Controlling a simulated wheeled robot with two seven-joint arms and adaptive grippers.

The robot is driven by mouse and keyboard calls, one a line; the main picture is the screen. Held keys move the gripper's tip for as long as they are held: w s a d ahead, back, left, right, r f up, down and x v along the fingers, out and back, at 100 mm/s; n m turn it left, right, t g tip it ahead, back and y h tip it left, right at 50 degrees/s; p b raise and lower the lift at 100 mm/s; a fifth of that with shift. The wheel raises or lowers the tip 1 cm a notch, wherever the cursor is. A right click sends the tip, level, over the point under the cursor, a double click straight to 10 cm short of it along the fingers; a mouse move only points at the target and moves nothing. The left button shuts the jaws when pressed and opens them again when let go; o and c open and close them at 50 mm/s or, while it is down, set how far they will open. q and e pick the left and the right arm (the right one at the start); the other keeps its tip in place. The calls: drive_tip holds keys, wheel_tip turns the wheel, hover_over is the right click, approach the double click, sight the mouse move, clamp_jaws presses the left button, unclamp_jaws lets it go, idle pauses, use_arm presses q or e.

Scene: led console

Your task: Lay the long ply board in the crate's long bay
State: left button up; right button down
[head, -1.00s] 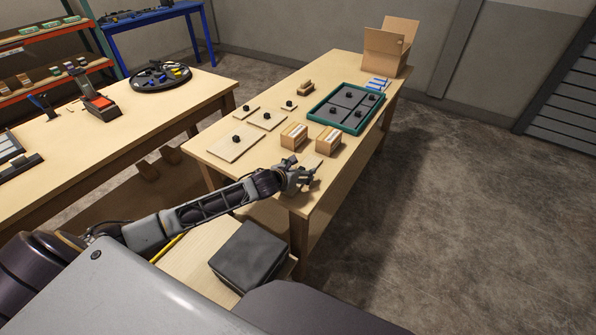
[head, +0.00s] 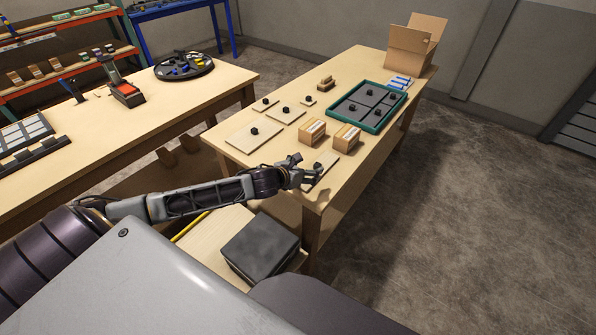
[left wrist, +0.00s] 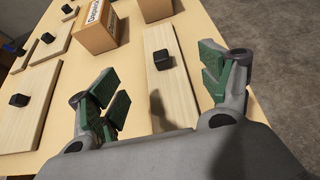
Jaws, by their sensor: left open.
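A long, narrow ply board (head: 325,163) with a black knob lies near the front end of the right table, partly hidden by my left gripper (head: 311,177). In the left wrist view the long ply board (left wrist: 160,103) lies between the spread fingers of my left gripper (left wrist: 165,88), its knob ahead of them. The gripper is open and empty, not closed on the knob. The teal-rimmed crate (head: 337,121) stands farther back on the table. It holds dark grey panels and several black knobs; I cannot tell which bay is the long one. My right gripper is not in view.
Two cardboard boxes (head: 312,133) (head: 346,137) stand between the board and the crate. Several other knobbed ply boards, including a wide one (head: 243,136), lie to the left. An open carton (head: 408,52) stands at the far end. A second table (head: 190,98) is at left.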

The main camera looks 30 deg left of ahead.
use_arm(q)
drive_tip(key=shift+v, duration=2.5)
drive_tip(key=shift+c, duration=0.3)
